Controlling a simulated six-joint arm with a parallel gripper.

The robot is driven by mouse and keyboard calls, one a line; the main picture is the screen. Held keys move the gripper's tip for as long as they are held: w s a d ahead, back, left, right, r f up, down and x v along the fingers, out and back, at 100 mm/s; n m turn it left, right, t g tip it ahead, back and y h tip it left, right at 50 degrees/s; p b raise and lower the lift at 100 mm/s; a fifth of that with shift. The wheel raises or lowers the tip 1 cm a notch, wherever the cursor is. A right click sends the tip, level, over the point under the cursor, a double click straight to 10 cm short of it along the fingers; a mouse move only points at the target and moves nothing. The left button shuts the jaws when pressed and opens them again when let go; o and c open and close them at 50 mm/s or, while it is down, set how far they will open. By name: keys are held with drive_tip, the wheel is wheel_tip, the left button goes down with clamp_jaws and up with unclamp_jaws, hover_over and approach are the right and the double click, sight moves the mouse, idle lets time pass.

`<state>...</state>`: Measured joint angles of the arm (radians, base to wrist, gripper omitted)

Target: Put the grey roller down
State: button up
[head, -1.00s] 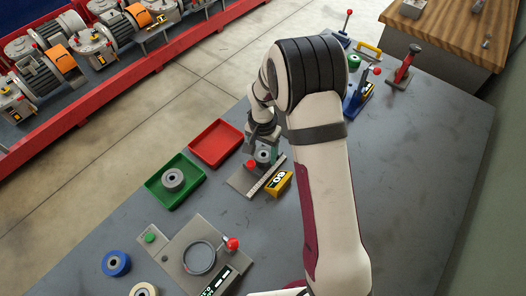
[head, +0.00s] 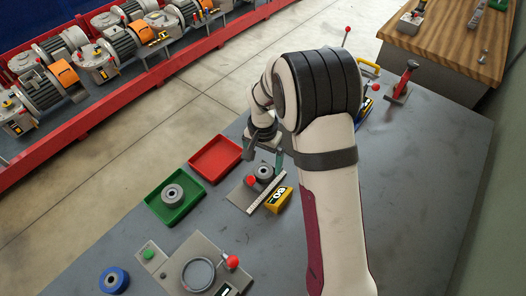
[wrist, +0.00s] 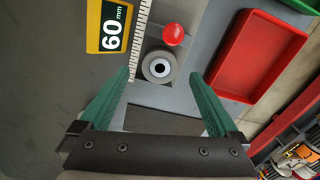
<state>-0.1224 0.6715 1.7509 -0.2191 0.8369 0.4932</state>
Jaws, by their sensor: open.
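A grey roller (head: 264,171) with a dark bore sits on the grey measuring plate (head: 238,195), next to a red ball knob (head: 252,181). In the wrist view the roller (wrist: 150,62) lies flat, between and just beyond my green fingertips. My gripper (head: 265,154) is open above the roller, with a gap on each side of it and nothing held. The yellow 60 mm display (head: 279,200) stands in front of the plate's ruled scale. A second grey roller (head: 172,193) lies in the green tray (head: 160,215).
An empty red tray (head: 215,160) lies left of the plate. A round-seat fixture (head: 198,275) with a red-knobbed lever and a blue ring (head: 114,280) are at the front left. A red-handled clamp (head: 404,80) stands at the far right. The bench's right side is clear.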

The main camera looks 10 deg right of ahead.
sight(263, 171)
drive_tip(key=s+d+r, duration=0.1)
drive_tip(key=s+r, duration=0.4)
drive_tip(key=r, duration=0.7)
drive_tip(key=s+r+y, duration=0.1)
drive_tip(key=s+r, duration=0.1)
drive_tip(key=s, duration=0.9)
drive_tip(key=s+r+n, duration=0.1)
drive_tip(key=s, duration=1.1)
drive_tip(key=shift+s+d+r+y, duration=0.3)
drive_tip(key=shift+r+y, duration=0.1)
